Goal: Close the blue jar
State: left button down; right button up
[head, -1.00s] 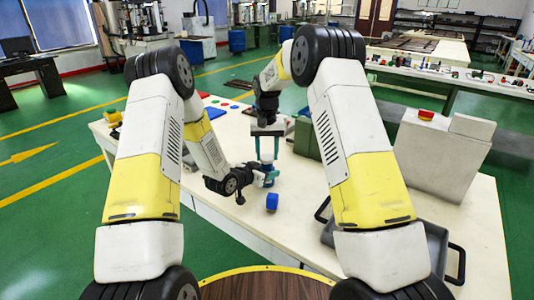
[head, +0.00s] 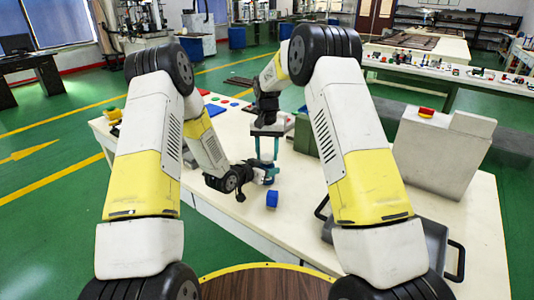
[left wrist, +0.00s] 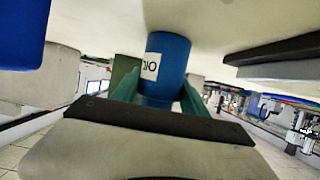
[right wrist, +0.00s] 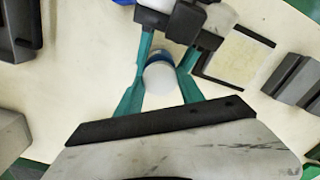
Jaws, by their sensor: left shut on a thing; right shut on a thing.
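The blue jar (head: 269,180) stands on the white table in the middle of the head view. In the left wrist view the blue jar (left wrist: 172,50), with a white label, is between the fingers of my left gripper (left wrist: 158,90), which is shut on its side. My right gripper (head: 265,155) points straight down above the jar. In the right wrist view its fingers (right wrist: 162,72) are shut on a round white lid (right wrist: 159,78). A blue edge shows right beside the lid. I cannot tell whether the lid is seated on the jar.
A blue block (head: 272,199) stands on the table just in front of the jar. A grey tray with black handles (head: 432,240) and a large grey box (head: 440,155) are to the right. A green box (head: 306,136) is behind. Table between block and front edge is clear.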

jog(key=m, duration=0.4)
jog(key=shift+m, duration=0.3)
jog(key=m, duration=0.5)
jog(key=shift+a, duration=0.1)
jog(key=m, duration=2.1)
jog(key=shift+m, duration=0.3)
jog(key=m, duration=0.3)
jog(key=shift+w, duration=0.1)
